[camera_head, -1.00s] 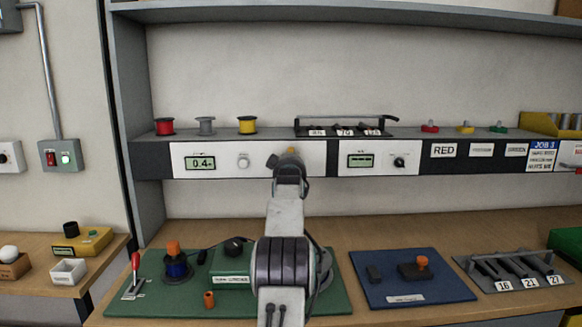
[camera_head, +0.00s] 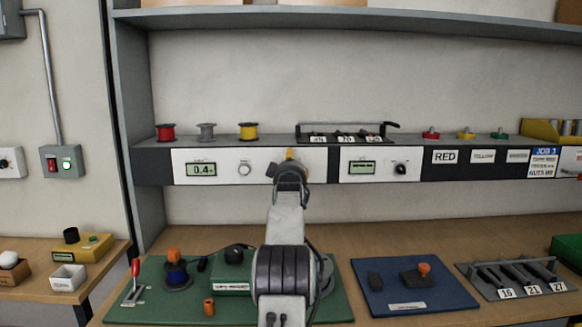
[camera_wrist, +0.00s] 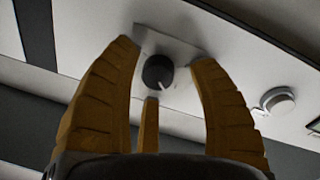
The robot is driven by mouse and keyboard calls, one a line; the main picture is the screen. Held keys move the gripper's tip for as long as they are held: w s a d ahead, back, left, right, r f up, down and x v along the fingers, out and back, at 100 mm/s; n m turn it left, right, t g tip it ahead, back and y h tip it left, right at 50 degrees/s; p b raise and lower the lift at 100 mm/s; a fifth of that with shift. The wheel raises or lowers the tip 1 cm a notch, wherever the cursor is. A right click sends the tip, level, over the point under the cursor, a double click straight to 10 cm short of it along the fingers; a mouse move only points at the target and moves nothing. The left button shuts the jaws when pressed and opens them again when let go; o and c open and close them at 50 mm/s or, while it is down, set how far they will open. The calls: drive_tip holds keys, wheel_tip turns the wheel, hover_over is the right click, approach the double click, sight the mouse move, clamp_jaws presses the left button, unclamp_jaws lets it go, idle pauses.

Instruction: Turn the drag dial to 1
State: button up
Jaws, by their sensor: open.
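A black round dial (camera_wrist: 158,72) with a white pointer line sits on a pale plate on the white panel in the wrist view. I cannot read a drag label on it. My gripper (camera_wrist: 168,50) is open, its yellow fingers on either side of the dial, with a thinner finger below it. I cannot tell whether any finger touches the dial. In the head view my gripper (camera_head: 290,156) is at the right part of the left white panel (camera_head: 220,173) and hides this dial. That panel's display (camera_head: 201,170) appears to read 0.4.
A round pale button (camera_head: 244,170) is left of my gripper; it also shows in the wrist view (camera_wrist: 278,100). A second panel with a black knob (camera_head: 400,169) is to the right. Spools and a dark rack (camera_head: 345,136) stand on the ledge above.

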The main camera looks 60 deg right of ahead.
drive_tip(key=shift+s+a, duration=0.1)
drive_tip(key=v, duration=1.1)
drive_tip(key=shift+a, duration=0.35)
drive_tip(key=shift+s, duration=0.1)
idle(0.3)
